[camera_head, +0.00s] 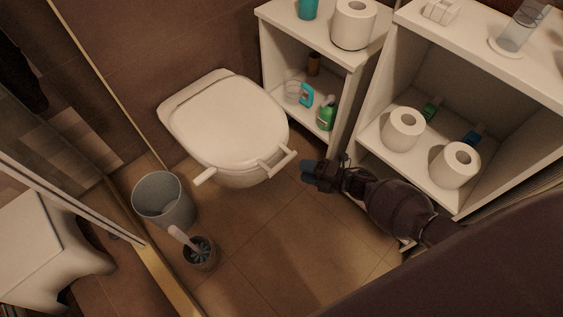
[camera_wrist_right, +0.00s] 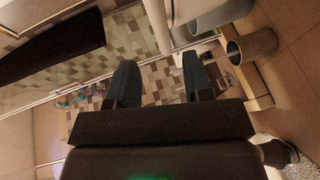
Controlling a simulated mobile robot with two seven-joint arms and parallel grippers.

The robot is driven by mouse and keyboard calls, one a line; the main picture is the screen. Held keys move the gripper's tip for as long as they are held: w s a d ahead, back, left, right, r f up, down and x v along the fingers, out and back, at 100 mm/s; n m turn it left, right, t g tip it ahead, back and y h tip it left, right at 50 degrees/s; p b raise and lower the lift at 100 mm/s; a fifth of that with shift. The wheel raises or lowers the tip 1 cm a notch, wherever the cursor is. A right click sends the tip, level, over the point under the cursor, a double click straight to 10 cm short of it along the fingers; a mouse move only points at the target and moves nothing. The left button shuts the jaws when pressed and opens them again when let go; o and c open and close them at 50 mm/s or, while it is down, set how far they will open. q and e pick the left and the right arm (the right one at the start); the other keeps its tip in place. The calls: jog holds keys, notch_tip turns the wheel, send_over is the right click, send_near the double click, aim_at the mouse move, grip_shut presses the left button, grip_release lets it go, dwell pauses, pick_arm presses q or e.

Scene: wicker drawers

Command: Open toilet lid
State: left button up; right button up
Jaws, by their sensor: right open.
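The toilet lid (camera_head: 233,122) is white and lies flat, shut on the toilet (camera_head: 243,178) in the middle of the camera_head view. White handle-like bars stick out at its front left and front right. My right gripper (camera_head: 306,172) is just right of the toilet's front, apart from the lid. In the right wrist view my right gripper (camera_wrist_right: 157,82) shows two dark fingers spread apart with nothing between them. The lid is not clearly seen in that view. My left gripper is not in view.
A grey bin (camera_head: 164,200) and a toilet brush in its holder (camera_head: 200,253) stand left of the toilet. White shelves (camera_head: 375,172) with toilet rolls and bottles stand on the right. A white stool (camera_head: 40,245) is at the lower left. The floor in front of the toilet is clear.

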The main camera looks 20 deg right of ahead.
aim_at(281, 163)
jog(key=shift+b+x, duration=0.85)
jog(key=shift+x, duration=3.5)
grip_shut()
